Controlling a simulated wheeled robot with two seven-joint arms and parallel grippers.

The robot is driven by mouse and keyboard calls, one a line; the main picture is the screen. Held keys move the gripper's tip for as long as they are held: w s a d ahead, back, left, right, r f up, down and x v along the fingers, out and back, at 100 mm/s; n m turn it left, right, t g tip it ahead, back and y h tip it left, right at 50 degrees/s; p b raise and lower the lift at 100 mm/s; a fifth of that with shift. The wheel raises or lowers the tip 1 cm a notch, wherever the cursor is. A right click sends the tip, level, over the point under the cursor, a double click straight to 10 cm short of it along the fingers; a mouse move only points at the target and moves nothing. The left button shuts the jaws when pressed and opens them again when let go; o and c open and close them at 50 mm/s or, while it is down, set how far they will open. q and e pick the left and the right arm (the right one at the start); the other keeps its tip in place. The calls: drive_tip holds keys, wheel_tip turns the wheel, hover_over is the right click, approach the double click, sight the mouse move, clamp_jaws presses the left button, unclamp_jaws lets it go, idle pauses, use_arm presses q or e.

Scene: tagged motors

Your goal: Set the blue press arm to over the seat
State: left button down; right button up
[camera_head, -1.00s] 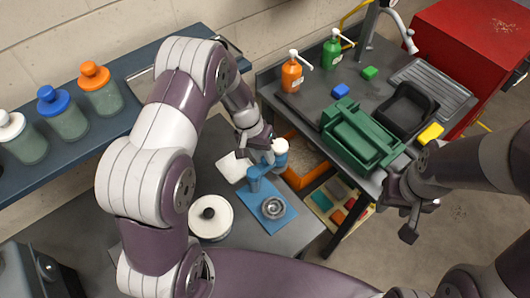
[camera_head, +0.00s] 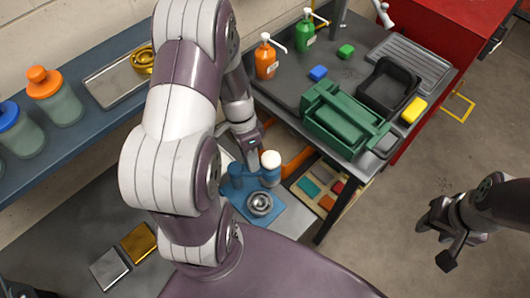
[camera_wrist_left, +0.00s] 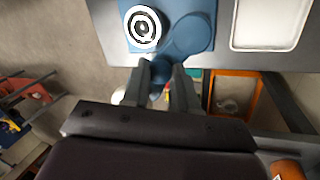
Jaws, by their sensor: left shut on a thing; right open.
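The blue press stands on a blue base plate (camera_head: 237,213). Its metal ring seat (camera_head: 260,204) is at the front of the plate and also shows in the left wrist view (camera_wrist_left: 144,27). The blue post (camera_head: 235,176) rises behind the seat. The blue press arm (camera_head: 271,179) ends under a white cap (camera_head: 271,160), behind the seat and not over it. My left gripper (camera_head: 254,165) is shut on the press arm; in the left wrist view its fingers (camera_wrist_left: 163,85) flank a blue part. My right gripper (camera_head: 445,232) is open and empty over the floor at right.
An orange frame (camera_head: 297,160) and a tray of coloured pieces (camera_head: 320,185) lie low beside the press. Silver (camera_head: 109,269) and gold (camera_head: 139,243) blocks lie at lower left.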

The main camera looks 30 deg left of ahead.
use_arm(q)
drive_tip(key=shift+s+d+m, duration=0.25)
drive_tip(key=shift+s+m, duration=0.05)
drive_tip(key=shift+m, duration=0.6)
drive_tip(key=shift+s+d+m+g+y, duration=0.1)
drive_tip(key=shift+s+m+g+y, duration=0.3)
drive_tip(key=shift+m, duration=0.5)
drive_tip(key=shift+s+d+m+g+y+p, duration=0.15)
drive_tip(key=shift+s+m+y+p, duration=0.3)
drive_tip(key=shift+m, duration=0.85)
drive_tip(key=shift+s+a+m+g+y+p, duration=0.1)
drive_tip(key=shift+s+m+g+y+p, duration=0.25)
drive_tip(key=shift+m, duration=0.95)
drive_tip(key=shift+s, duration=0.1)
drive_tip(key=c, duration=0.9)
unclamp_jaws()
